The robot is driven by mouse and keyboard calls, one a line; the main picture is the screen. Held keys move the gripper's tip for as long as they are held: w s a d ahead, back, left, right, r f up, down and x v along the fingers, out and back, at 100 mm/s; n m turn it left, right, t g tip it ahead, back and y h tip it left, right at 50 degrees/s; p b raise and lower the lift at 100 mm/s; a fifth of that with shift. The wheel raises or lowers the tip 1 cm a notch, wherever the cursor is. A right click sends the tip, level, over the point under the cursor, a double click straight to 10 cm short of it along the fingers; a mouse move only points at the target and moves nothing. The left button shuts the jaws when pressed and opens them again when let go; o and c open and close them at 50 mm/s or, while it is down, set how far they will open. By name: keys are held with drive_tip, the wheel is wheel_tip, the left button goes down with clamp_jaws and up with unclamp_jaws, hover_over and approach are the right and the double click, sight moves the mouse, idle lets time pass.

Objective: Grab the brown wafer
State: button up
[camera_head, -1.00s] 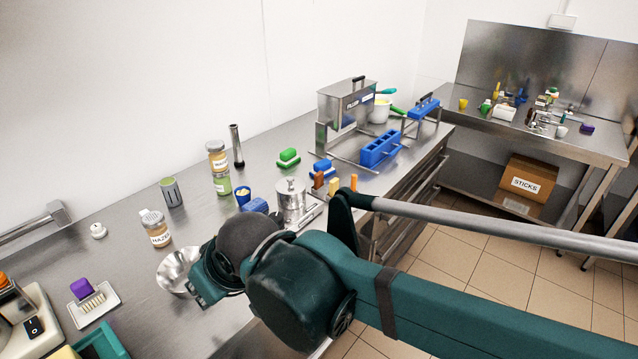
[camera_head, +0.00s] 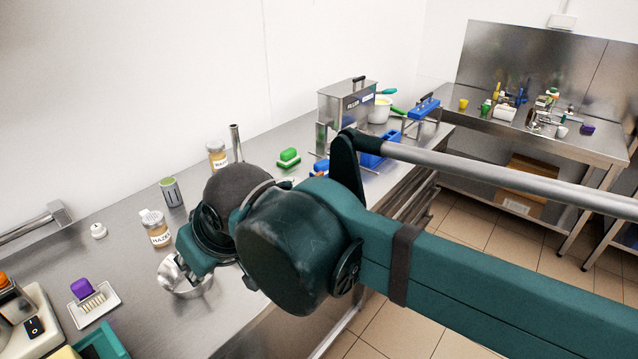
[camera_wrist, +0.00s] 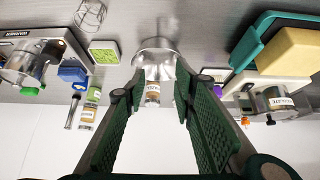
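The brown wafer is not visible now. My arm covers the part of the counter where a small brown upright piece showed earlier in the head view, beside a yellow and an orange one. I cannot make it out in the wrist view either. My gripper (camera_wrist: 157,88) is open and empty in the wrist view, its two green ribbed fingers apart. A metal bowl (camera_wrist: 155,47) and a jar (camera_wrist: 152,96) show between and beyond the fingers. In the head view my gripper is mostly hidden by my wrist, near the metal bowl (camera_head: 184,277).

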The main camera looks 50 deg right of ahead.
drive_tip(key=w+d+r+n+g+h+p, duration=0.1)
drive_tip(key=w+d+r+n+p, duration=0.2)
drive_tip(key=d, duration=0.4)
drive_tip(key=w+d+r+n+g+h+p, duration=0.1)
drive_tip(key=w+d+n+h+p, duration=0.15)
drive_tip(key=w+d, duration=0.4)
drive_tip(key=w+d+n+g+p, duration=0.1)
drive_tip(key=d+n+p, duration=0.1)
drive_tip(key=d, duration=0.6)
drive_tip(key=w+d+n+g+h+p, duration=0.1)
drive_tip(key=d+n, duration=0.3)
drive_tip(key=d, duration=0.4)
drive_tip(key=w+d+f+n+g+h+p, duration=0.1)
drive_tip(key=w+d+n+p, duration=0.1)
drive_tip(key=d, duration=0.6)
drive_tip(key=shift+w+n+g+p, duration=0.3)
drive_tip(key=shift+w+n+p, duration=0.1)
drive_tip(key=shift+n+p, duration=0.25)
drive_tip(key=d+f+n+g+h+p, duration=0.1)
drive_tip(key=d+f+n+g+p, duration=0.15)
drive_tip(key=d, duration=0.65)
drive_tip(key=shift+n+t, duration=0.35)
drive_tip(key=shift+t, duration=0.1)
drive_tip(key=shift+s+d+f, duration=0.1)
drive_tip(key=shift+s+f, duration=0.15)
drive_tip(key=shift+f, duration=1.05)
drive_tip(key=shift+s+d+f, duration=0.1)
drive_tip(key=shift+s+f, duration=0.1)
drive_tip(key=shift+f, duration=1.05)
